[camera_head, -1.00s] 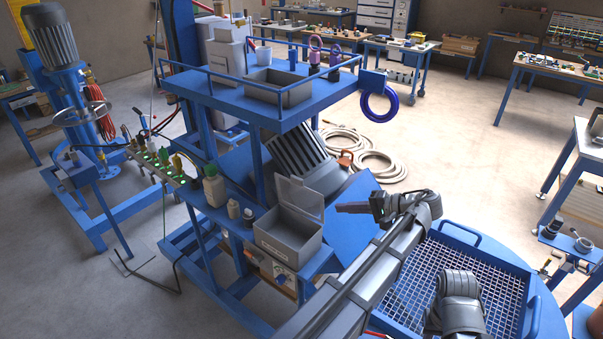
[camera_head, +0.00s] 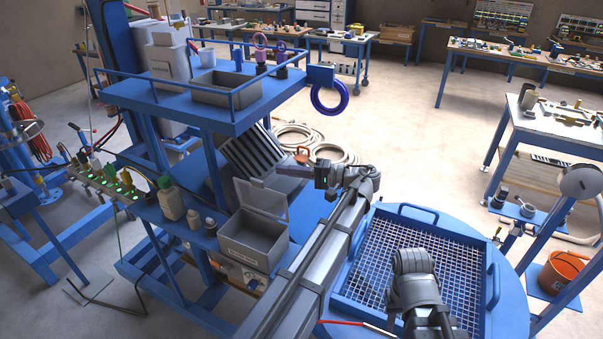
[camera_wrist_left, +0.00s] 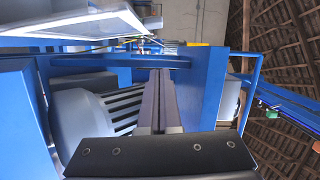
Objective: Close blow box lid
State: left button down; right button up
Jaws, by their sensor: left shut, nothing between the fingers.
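The blow box (camera_head: 252,240) is a grey open-topped box with a small label, on the blue bench below the upper shelf. Its translucent grey lid (camera_head: 260,199) is hinged at the back and stands open, tilted upright. My left gripper (camera_head: 280,169) reaches in from the right, its dark fingers shut and empty, level with the lid's upper edge and appearing just behind it. I cannot tell whether they touch.
Bottles (camera_head: 171,200) stand left of the box. A finned grey motor (camera_head: 250,152) is behind the lid, under the upper shelf (camera_head: 190,107). A blue tray with a mesh (camera_head: 405,262) is to the right, under my arms.

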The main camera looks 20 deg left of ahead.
aim_at(260, 198)
pick_arm(q)
jog(key=shift+s+a+f, duration=0.1)
jog(key=shift+s+a, duration=0.35)
jog(key=shift+s, duration=0.3)
jog(key=shift+s+a+f, duration=0.1)
jog(key=shift+s+a, duration=0.4)
jog(key=shift+s, duration=0.2)
jog(key=shift+s+a+f, duration=0.1)
jog(key=shift+s+a, duration=0.35)
jog(key=shift+s, duration=0.3)
